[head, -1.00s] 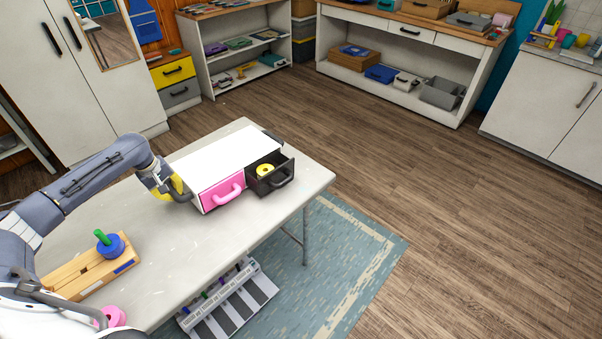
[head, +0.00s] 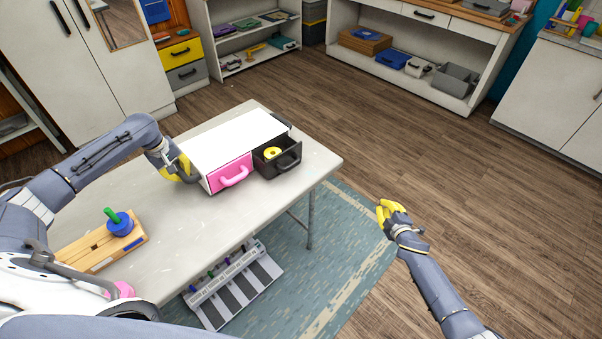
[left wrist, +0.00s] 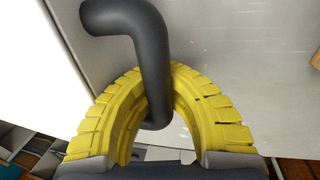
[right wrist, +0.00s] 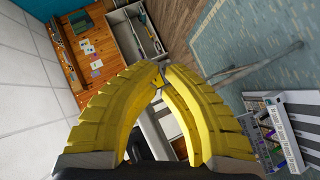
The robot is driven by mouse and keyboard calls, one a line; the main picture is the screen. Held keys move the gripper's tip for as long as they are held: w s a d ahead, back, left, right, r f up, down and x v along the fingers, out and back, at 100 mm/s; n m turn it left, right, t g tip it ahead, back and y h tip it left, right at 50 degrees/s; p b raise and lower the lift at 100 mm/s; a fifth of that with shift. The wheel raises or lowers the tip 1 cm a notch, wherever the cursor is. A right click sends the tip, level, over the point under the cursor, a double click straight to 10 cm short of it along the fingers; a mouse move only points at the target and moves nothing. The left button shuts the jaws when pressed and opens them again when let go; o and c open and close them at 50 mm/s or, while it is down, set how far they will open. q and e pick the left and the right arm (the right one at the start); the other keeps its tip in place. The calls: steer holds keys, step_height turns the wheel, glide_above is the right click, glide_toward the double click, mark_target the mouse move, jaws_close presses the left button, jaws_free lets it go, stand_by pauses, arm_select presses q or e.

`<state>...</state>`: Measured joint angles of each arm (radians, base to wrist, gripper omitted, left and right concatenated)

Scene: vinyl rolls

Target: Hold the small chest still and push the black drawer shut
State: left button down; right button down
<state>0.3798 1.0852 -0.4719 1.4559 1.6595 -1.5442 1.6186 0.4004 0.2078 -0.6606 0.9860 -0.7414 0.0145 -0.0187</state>
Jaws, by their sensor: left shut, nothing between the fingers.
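The small white chest (head: 232,138) stands on the table, with a pink drawer (head: 230,172) shut at its front left. The black drawer (head: 277,165) beside it is pulled out and holds a yellow roll (head: 272,153). My left gripper (head: 186,172) is at the chest's left side. In the left wrist view its yellow fingers (left wrist: 170,75) are shut, with a dark curved side handle (left wrist: 140,50) passing through the loop they form.
The table (head: 170,240) has free room in front of the chest. A wooden stand (head: 105,243) with a blue roll (head: 121,224) on a green peg is at the front left. A pink roll (head: 122,290) lies near my body. A striped rack (head: 235,285) is below the table edge.

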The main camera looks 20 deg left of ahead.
steer(key=a+r+n+g+y, duration=0.2)
steer(key=a+r+n+y, duration=0.2)
steer(key=a+r+n, duration=0.6)
steer(key=a+r+n+g+y, duration=0.25)
steer(key=a+r+n, duration=0.4)
steer(key=r, duration=0.45)
steer(key=s+a+n+g+h, duration=0.2)
steer(key=s+a+n+g, duration=0.3)
steer(key=s+n, duration=0.6)
steer(key=w+a+f, duration=0.1)
steer(key=a+f, duration=0.1)
steer(key=w+a+f+n+t+h, duration=0.1)
steer(key=w+a+f, duration=0.1)
steer(key=a+f, duration=0.1)
steer(key=w+a+f+n, duration=0.1)
steer(key=w+a+f, duration=0.1)
steer(key=a+f, duration=0.1)
steer(key=shift+w+t+h, duration=0.1)
steer(key=shift+t+h, duration=0.15)
steer(key=shift+t, duration=0.1)
steer(key=shift+w+a+r, duration=0.1)
steer(key=shift+w+a, duration=0.4)
steer(key=shift+a, duration=0.4)
